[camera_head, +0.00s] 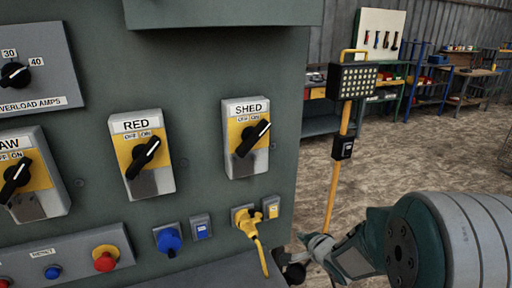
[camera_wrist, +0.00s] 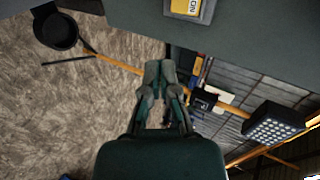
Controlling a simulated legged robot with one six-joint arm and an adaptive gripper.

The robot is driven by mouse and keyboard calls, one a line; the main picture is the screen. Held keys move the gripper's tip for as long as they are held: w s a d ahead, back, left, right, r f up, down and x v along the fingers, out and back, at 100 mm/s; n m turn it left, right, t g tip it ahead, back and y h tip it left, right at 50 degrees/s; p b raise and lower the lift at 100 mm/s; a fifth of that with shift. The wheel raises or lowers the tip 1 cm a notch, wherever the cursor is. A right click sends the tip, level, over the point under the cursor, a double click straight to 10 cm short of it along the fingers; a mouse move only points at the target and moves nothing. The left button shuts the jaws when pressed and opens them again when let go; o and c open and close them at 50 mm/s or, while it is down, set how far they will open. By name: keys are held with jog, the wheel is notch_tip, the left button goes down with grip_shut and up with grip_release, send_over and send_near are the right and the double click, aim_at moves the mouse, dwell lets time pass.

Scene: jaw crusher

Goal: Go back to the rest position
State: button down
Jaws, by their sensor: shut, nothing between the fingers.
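My gripper (camera_wrist: 158,75) shows in the middle of the wrist view with its fingers together and nothing between them. In the head view my arm comes in from the lower right, and its end is beside the right edge of the grey control cabinet (camera_head: 200,60). The RED switch (camera_head: 146,155) and the SHED switch (camera_head: 248,138) are on the cabinet face, each with its black knob turned toward ON. A yellow plug (camera_head: 249,224) with a hanging cable sits in a socket below them. The gripper is apart from the switches.
A work light (camera_head: 358,82) on a yellow stand rises right of the cabinet, close behind my arm; it also shows in the wrist view (camera_wrist: 272,125). A blue plug (camera_head: 169,240) and a red button (camera_head: 105,258) stick out from the cabinet. Workbenches (camera_head: 430,85) stand far back across open gravel.

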jog(key=s+d+r+n+h, duration=0.3)
jog(key=s+r, duration=0.1)
jog(key=r, duration=0.2)
jog(key=s+a+r+n+g, duration=0.2)
jog(key=s+n, duration=0.3)
jog(key=s, duration=0.6)
jog(key=s+a+r+n+g, duration=0.2)
jog(key=s+r+n+g, duration=0.2)
jog(key=s, duration=0.7)
jog(key=shift+s+a+r+n, duration=0.4)
jog(key=shift+r+n, duration=0.2)
jog(key=shift+n, duration=0.4)
